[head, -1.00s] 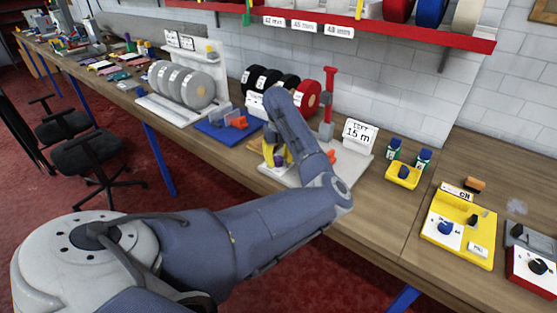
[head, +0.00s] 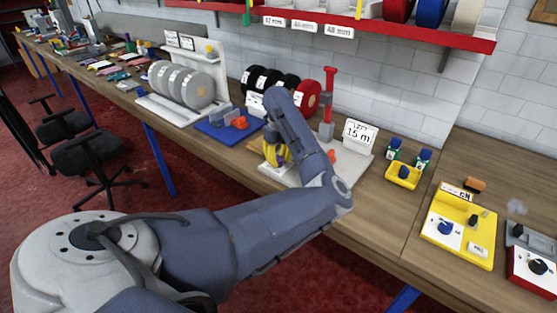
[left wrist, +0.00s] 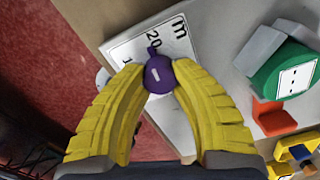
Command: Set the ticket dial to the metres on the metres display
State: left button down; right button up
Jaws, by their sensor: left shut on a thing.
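The ticket dial is a purple knob (left wrist: 159,76) with a white mark and a small purple pointer tab. It sits on a white scale plate (left wrist: 180,117); the tab points close to the printed "20", and an "m" shows beside it. The yellow fingers of my left gripper (left wrist: 158,78) are shut on the knob, one on each side, hiding part of the scale. In the head view my left gripper (head: 275,152) is low over the pale stand, partly behind my forearm. The metres display (head: 360,134) is a white card reading 15 m. My right gripper is not in view.
A red upright post (head: 328,100) stands behind the stand. A yellow panel (head: 460,228) stands farther right. Bare wood lies between these.

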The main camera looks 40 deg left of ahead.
aim_at(279, 158)
pick_arm(q)
jog(key=n, duration=0.5)
jog(key=shift+w, duration=0.1)
jog(key=n, duration=0.6)
jog(key=shift+w+n, duration=0.1)
jog(key=shift+n, duration=0.2)
dwell(0.3)
jog(key=c, duration=1)
grip_release()
notch_tip(279, 158, up, 12)
